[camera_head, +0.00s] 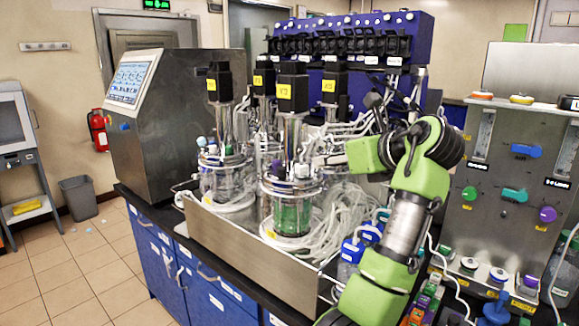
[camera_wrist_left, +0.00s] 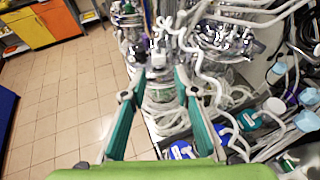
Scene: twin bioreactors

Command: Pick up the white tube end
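White tubing (camera_wrist_left: 203,72) curls past the right of my left gripper (camera_wrist_left: 157,82) in the left wrist view. The gripper's two teal fingers are apart, with nothing held between them. Beyond and below the fingers are metal reactor fittings (camera_wrist_left: 157,60). In the head view, a bundle of white tubing (camera_head: 342,215) lies right of the front glass vessel (camera_head: 290,210). One green arm shows there, with its hand end (camera_head: 325,160) pointing left beside that vessel's top. I cannot single out a free white tube end among the tubes. No second gripper shows.
A metal tray wall (camera_head: 235,248) surrounds the vessels. Black motors with yellow labels (camera_head: 292,92) stand above them. Blue-capped bottles (camera_wrist_left: 180,150) are close to the right finger. A control cabinet (camera_head: 165,120) stands at the left. Tiled floor (camera_wrist_left: 70,100) is open left of the gripper.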

